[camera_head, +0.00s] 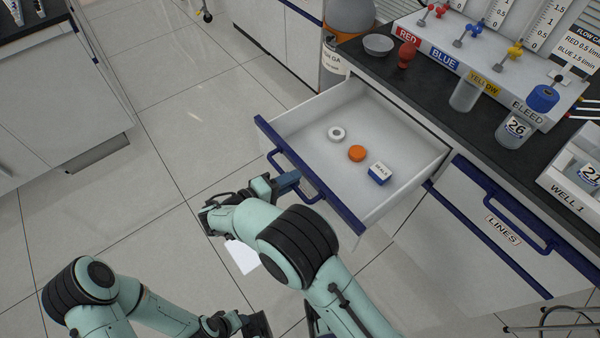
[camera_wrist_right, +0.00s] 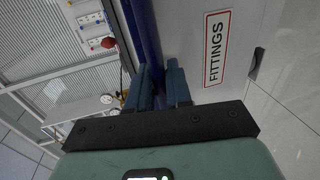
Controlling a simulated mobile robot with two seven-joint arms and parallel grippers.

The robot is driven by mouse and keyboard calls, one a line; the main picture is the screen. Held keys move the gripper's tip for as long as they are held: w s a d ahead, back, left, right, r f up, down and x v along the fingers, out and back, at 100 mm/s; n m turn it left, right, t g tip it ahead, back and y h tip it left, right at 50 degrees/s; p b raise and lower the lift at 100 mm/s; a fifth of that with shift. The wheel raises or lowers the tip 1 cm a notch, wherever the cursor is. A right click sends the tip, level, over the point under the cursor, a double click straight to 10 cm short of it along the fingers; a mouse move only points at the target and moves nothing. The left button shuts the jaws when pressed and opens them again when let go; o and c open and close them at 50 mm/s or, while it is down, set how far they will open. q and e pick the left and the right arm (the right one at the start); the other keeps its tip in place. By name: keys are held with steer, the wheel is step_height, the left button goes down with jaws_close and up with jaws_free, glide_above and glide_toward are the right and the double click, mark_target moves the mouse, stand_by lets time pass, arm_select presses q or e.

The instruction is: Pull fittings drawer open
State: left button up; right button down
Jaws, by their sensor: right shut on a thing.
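The fittings drawer (camera_head: 405,152) stands pulled out from under the dark counter, its white interior in plain view. Inside lie a white ring (camera_head: 336,133), an orange ring-shaped piece (camera_head: 357,153) and a small blue and white box (camera_head: 380,173). The FITTINGS label (camera_wrist_right: 217,48) on the white drawer front shows in the right wrist view. My right gripper (camera_head: 288,181) is shut on the blue drawer handle (camera_head: 276,160). In the right wrist view its two fingers (camera_wrist_right: 163,85) sit around the handle bar. My left gripper (camera_head: 256,326) is low at the bottom edge, its fingers partly cut off.
The LINES drawer (camera_head: 478,225), to the right, is closed. The counter bears a bowl (camera_head: 379,44), a red bulb (camera_head: 406,54), a valve panel, jars and a WELL 1 rack (camera_head: 575,185). A large tank (camera_head: 348,18) stands behind the drawer. Tiled floor (camera_head: 185,100) is clear at left.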

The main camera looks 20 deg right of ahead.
steer(key=shift+s+a, duration=0.15)
steer(key=shift+a, duration=0.2)
steer(key=c, duration=1.2)
jaws_free()
arm_select(q)
steer(key=shift+s+d+r+g+p, duration=0.35)
steer(key=shift+s+r+p, duration=0.25)
steer(key=shift+s, duration=0.25)
arm_select(e)
steer(key=v, duration=1.3)
steer(key=shift+a, duration=0.2)
steer(key=shift+s+d+f, duration=0.1)
steer(key=shift+s, duration=0.05)
